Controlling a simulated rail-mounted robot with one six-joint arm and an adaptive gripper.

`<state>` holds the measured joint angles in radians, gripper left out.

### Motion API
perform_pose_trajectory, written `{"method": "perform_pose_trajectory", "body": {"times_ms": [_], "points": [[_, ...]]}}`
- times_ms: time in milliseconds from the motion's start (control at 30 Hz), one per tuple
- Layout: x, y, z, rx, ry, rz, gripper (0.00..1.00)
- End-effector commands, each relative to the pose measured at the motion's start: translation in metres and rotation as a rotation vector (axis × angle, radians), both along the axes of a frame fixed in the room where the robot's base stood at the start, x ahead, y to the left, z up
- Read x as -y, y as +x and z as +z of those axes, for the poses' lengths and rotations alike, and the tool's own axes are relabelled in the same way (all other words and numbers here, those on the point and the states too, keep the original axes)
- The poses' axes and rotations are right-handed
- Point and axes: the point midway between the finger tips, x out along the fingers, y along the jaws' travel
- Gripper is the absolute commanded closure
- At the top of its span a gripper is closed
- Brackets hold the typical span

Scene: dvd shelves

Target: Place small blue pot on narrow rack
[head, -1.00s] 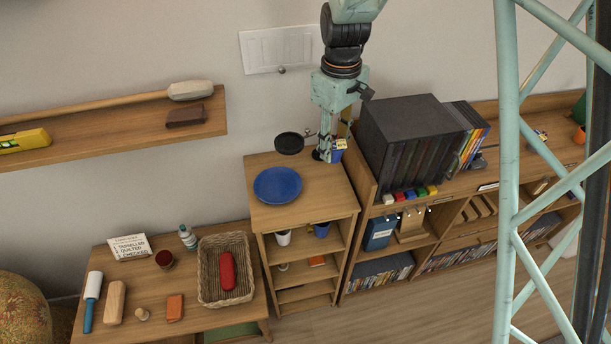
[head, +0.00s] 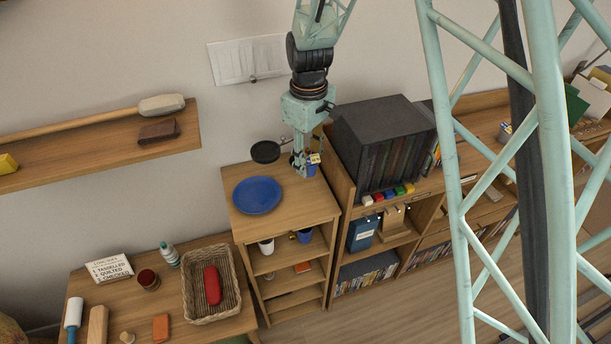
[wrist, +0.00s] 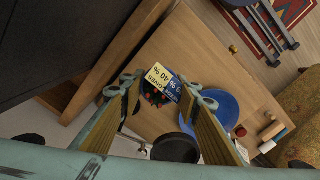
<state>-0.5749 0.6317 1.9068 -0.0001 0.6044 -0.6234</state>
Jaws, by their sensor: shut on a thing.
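My gripper (head: 303,171) is over the back right part of the narrow rack's wooden top (head: 300,210). It is shut on the small blue pot (head: 312,170), which has yellow and blue printed cards (wrist: 166,83) at its mouth. In the wrist view the cards and dark, red-spotted contents show between my two fingers; most of the pot's wall is hidden. I cannot tell whether the pot touches the top. A blue plate (head: 257,195) lies on the top, to the left in front, and a round black dish (head: 265,152) is behind it.
A tall shelf side with large black cases (head: 385,145) stands close on the right of my gripper. A white cup (head: 266,246) and another blue pot (head: 304,236) stand on the rack's upper shelf. A table with a basket (head: 211,284) is at lower left.

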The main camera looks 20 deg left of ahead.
Motion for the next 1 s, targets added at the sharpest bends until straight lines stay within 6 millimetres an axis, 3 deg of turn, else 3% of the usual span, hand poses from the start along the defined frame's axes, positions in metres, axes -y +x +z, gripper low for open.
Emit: {"method": "perform_pose_trajectory", "body": {"times_ms": [200,667,1000], "points": [[0.0,0.0,-0.019,0.0,0.0,0.0,0.83],[0.0,0.001,-0.023,0.001,0.001,0.0,0.83],[0.0,0.0,-0.051,0.0,0.0,0.0,0.83]]}}
